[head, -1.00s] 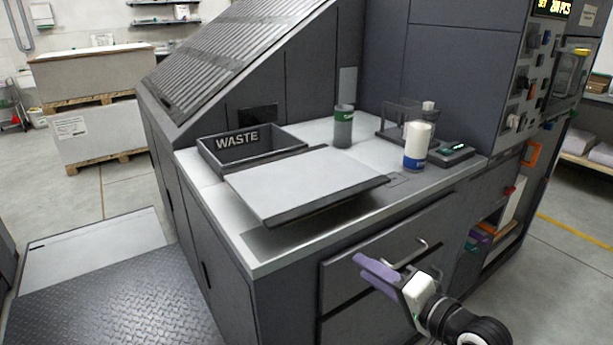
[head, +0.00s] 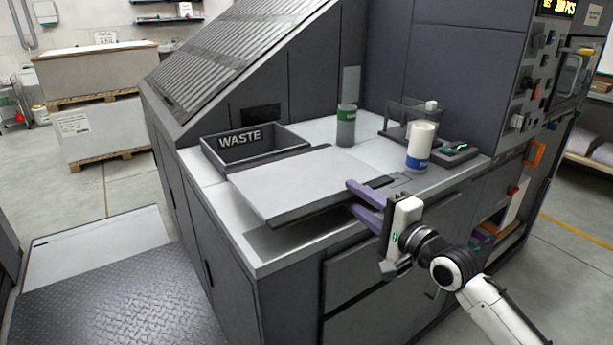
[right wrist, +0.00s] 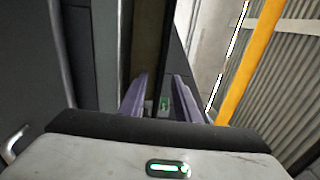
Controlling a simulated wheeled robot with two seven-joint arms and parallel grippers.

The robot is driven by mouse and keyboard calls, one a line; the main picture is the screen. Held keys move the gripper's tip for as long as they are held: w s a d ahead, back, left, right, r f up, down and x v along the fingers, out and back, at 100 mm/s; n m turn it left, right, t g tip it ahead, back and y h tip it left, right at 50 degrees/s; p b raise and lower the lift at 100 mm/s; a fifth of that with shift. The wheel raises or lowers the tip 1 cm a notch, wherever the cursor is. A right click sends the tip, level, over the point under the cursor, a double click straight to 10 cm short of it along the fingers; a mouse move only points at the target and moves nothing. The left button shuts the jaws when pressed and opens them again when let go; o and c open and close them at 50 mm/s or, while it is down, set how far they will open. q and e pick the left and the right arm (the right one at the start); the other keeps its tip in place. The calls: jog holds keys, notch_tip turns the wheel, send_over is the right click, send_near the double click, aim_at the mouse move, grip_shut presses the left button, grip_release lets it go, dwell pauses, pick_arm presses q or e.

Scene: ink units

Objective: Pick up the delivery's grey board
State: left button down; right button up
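The grey board (head: 290,183) is a flat, light panel with a dark edge strip. It lies on the press's side counter in front of the waste bin, and its front edge stands out above the counter. My right gripper (head: 349,196) is at the board's front right edge, with its two purple fingers apart, one above the other. The upper finger covers part of the edge. I cannot tell whether the board is between the fingers. In the right wrist view the fingers (right wrist: 160,95) are also apart. My left gripper is not in view.
The waste bin (head: 252,149) stands behind the board. A grey-green cup (head: 346,126) and a white-and-blue container (head: 421,146) stand on the counter (head: 375,155) to the right. The drawer fronts (head: 375,285) are below my right gripper. The floor plate (head: 130,300) at left is clear.

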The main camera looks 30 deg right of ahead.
jog(key=shift+w, duration=0.95)
grip_shut()
jog(key=shift+r, duration=0.1)
